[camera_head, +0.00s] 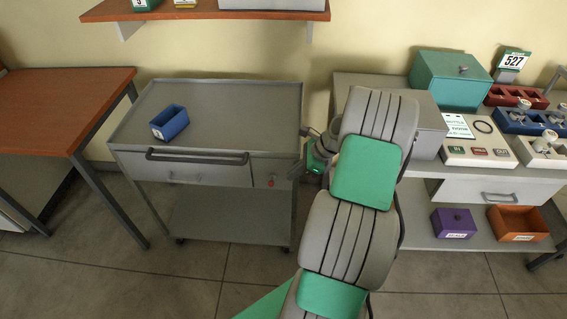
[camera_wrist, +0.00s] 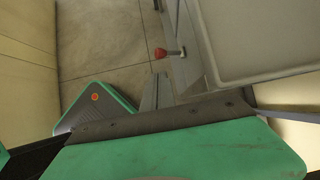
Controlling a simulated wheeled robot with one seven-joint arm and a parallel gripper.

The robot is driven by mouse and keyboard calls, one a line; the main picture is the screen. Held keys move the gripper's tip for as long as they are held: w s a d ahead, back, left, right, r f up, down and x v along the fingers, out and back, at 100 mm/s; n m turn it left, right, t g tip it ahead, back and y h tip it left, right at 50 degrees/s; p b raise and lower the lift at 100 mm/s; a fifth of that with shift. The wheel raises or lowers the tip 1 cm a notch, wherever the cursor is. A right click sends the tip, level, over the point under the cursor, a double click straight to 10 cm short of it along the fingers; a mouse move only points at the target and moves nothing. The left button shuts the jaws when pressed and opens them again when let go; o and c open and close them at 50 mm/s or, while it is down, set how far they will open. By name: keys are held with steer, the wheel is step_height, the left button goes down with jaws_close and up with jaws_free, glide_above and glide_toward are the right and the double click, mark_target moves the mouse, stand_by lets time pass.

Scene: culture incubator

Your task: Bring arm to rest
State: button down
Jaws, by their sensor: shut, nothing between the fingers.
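My arm rises from the bottom of the head view and bends over between the grey cart (camera_head: 222,97) and the bench on the right. My gripper (camera_head: 297,172) shows only in small part beside the cart's right edge, partly hidden by my arm. In the wrist view my gripper (camera_wrist: 158,90) is shut and empty, with its fingers together pointing at the floor beside the cart. The cart's grey side and a red knob (camera_wrist: 160,52) are close to the fingertips; I cannot tell whether they touch.
A blue bin (camera_head: 170,122) stands on the cart. The right bench (camera_head: 430,168) carries a teal box (camera_head: 450,80), a control panel and racks; purple (camera_head: 453,223) and orange (camera_head: 517,223) boxes sit on its lower shelf. A wooden table (camera_head: 65,105) stands left. A shelf (camera_head: 205,12) hangs above.

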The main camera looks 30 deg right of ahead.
steer(key=s+a+f+n+g, duration=0.25)
steer(key=s+f+n, duration=0.35)
steer(key=s+n, duration=0.45)
steer(key=s+a+r+n+g+h, duration=0.1)
steer(key=s+a+r+n+g, duration=0.25)
steer(key=s+n, duration=0.3)
steer(key=w+a+r+n+t+h, duration=0.2)
steer(key=a+r+n, duration=0.2)
steer(key=a+r, duration=0.5)
steer(key=w+a+r+n+t+h, duration=0.2)
steer(key=w+a+r+n, duration=0.1)
steer(key=a+r, duration=0.6)
steer(key=shift+a+r+n+t, duration=0.3)
steer(key=shift+r+n+t, duration=0.1)
steer(key=shift+r+n, duration=0.4)
